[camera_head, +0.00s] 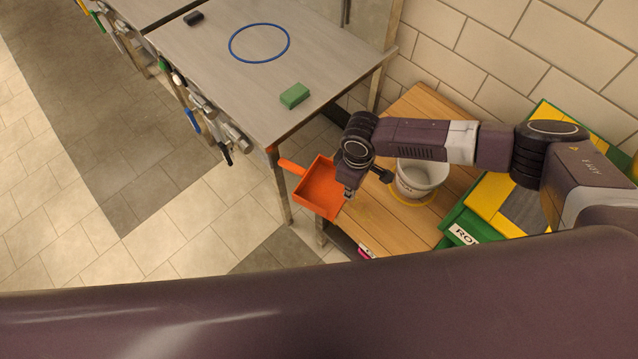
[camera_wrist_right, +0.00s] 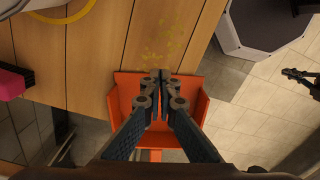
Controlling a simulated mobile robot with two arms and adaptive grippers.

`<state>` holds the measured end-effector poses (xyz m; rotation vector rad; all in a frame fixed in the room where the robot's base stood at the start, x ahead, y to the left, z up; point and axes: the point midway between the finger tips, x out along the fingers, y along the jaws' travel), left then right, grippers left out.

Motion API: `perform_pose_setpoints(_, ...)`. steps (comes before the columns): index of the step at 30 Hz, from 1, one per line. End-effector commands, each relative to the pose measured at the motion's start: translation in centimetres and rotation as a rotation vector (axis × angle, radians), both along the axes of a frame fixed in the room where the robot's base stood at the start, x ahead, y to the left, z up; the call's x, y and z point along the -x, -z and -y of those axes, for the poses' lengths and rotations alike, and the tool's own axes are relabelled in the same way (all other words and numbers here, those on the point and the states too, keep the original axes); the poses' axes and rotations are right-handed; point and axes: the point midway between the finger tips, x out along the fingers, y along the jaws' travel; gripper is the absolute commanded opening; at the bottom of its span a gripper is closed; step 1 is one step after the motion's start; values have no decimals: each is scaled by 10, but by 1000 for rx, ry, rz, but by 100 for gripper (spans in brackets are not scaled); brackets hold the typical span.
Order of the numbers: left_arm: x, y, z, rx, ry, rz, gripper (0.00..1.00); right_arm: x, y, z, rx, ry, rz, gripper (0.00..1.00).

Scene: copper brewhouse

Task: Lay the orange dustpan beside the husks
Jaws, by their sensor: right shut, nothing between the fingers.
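The orange dustpan (camera_head: 320,190) is at the near left end of the wooden bench (camera_head: 408,118), its handle pointing left past the bench end. In the right wrist view the dustpan (camera_wrist_right: 125,98) lies below my fingers, and its right side reaches past the bench edge over the floor. The husks (camera_wrist_right: 165,42) are a scatter of yellow flakes on the wood, just beyond the pan's open edge. My right gripper (camera_head: 348,192) is shut and empty, its tips (camera_wrist_right: 160,76) in front of the pan in that view. I cannot tell whether they touch it.
A white bucket (camera_head: 420,178) stands on a yellow ring on the bench. A green and yellow crate (camera_head: 458,228) is to its right. A steel table (camera_head: 215,60) with a blue ring (camera_head: 259,42) and green sponge (camera_head: 295,95) is at left. A pink object (camera_wrist_right: 12,82) is near the bench edge.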

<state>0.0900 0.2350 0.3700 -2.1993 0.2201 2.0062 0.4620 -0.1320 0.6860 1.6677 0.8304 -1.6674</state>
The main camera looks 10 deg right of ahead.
Motion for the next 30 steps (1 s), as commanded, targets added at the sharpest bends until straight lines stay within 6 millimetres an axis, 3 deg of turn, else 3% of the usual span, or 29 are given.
perform_pose_setpoints(30,0,9,0,1,0,0,0,-19,0,-24,1,0,-1,0)
